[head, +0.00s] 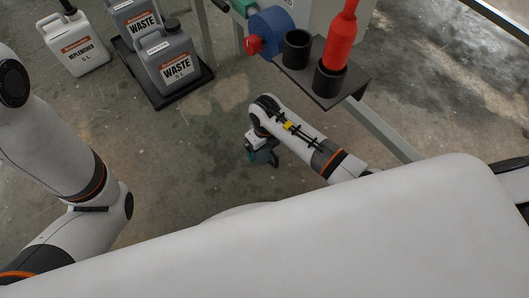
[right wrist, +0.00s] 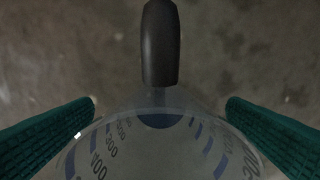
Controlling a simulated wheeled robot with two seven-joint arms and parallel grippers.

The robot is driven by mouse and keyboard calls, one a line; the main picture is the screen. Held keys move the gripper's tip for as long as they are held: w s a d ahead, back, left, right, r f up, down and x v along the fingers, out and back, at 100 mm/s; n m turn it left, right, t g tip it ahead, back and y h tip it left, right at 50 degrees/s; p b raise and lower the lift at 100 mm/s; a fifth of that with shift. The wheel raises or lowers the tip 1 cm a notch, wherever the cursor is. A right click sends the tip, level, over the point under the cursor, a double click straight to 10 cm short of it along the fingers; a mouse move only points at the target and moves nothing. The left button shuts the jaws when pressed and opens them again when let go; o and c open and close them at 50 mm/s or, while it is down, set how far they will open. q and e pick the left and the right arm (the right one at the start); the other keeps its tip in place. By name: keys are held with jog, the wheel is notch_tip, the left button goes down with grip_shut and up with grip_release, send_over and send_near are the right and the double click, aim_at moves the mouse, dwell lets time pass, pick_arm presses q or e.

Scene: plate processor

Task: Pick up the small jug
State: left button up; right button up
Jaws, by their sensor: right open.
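The small jug (right wrist: 150,135) shows in the right wrist view as a clear measuring vessel with blue scale marks and numbers. Its dark handle (right wrist: 160,45) points to the top of the picture. My right gripper (right wrist: 161,103) is open, with one green ribbed finger on the left and one on the right of the jug. I cannot tell whether either finger touches it. In the head view my right gripper (head: 262,157) hangs below its wrist over the floor, and I cannot make out the jug there. My left arm shows at the left, but its gripper is out of view.
A dark shelf (head: 345,94) at the upper right holds a red bottle (head: 341,45) in a black cup and an empty black cup (head: 296,50). Grey waste canisters (head: 172,62) stand on a black tray at the back. A white replenisher canister (head: 76,48) stands left of them.

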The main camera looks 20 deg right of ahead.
jog(key=shift+c, duration=0.6)
jog(key=c, duration=0.9)
jog(key=shift+r, duration=0.15)
jog(key=shift+c, duration=0.2)
